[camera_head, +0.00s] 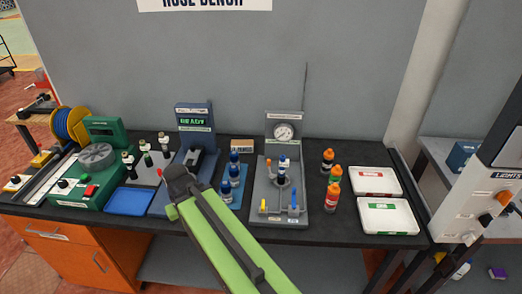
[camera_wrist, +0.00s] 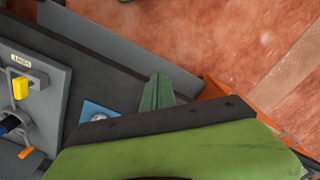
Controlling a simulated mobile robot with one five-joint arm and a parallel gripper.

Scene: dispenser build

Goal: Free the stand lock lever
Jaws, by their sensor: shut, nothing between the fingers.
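The grey gauge stand (camera_head: 270,215) is on the bench at centre right. It carries a white dial (camera_head: 284,131), a yellow lever (camera_head: 263,206) at front left and a blue lever (camera_head: 294,200) at front right. I cannot read which one is the lock lever. In the wrist view a grey labelled plate at the left edge carries a yellow handle (camera_wrist: 20,88) and a small orange part (camera_wrist: 25,153). My gripper (camera_wrist: 158,90) appears shut and empty, apart from the yellow handle. In the head view its fingers are hidden behind my arm.
Blue-capped bottles (camera_head: 234,170) stand left of the gauge stand. Orange-capped bottles (camera_head: 331,187) and two white boxes (camera_head: 388,231) are to its right. A blue unit with a green display (camera_head: 193,122) and a green machine (camera_head: 106,180) are further left.

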